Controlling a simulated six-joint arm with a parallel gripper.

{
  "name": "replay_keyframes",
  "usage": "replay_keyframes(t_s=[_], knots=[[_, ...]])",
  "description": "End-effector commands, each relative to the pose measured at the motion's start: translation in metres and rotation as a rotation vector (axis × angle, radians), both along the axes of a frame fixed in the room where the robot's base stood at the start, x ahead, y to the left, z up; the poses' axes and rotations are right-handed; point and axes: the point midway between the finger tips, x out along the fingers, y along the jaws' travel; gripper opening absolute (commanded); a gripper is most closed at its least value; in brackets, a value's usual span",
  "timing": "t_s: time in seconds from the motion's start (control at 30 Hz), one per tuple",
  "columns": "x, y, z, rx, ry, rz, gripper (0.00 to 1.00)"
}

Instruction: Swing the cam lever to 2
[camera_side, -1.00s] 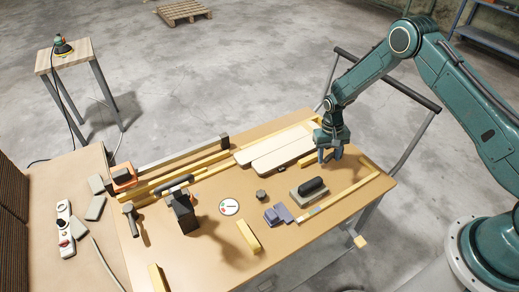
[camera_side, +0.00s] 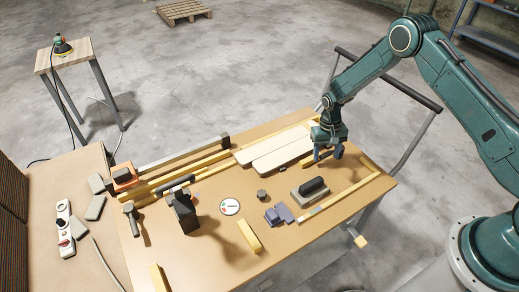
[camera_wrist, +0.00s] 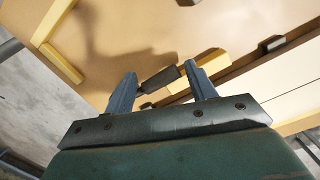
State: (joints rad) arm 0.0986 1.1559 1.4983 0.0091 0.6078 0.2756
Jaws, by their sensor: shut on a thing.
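My gripper (camera_wrist: 161,90) shows in the wrist view with its two grey fingers closed on a dark, rounded bar, which looks like the cam lever (camera_wrist: 160,79). The bar spans the gap between the fingertips. In the side view my gripper (camera_side: 326,155) is low at the right end of the pale curved boards (camera_side: 280,152), and its fingers and wrist hide the lever. No number marks for the lever can be read in either view.
A dark-handled block (camera_side: 310,191), a small dark knob (camera_side: 262,195) and purple-grey blocks (camera_side: 279,214) stand in front of the boards. Yellow strips (camera_side: 350,188) edge the table's right end.

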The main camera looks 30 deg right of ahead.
Motion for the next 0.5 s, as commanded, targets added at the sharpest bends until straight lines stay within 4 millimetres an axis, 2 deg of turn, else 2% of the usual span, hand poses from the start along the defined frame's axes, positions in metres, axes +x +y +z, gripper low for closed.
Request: replay_keyframes(t_s=[0.03,0.5], knots=[[0.014,-0.009,0.014,-0.016,-0.038,-0.012,0.38],[0.015,-0.007,0.045,-0.012,-0.029,-0.013,0.38]])
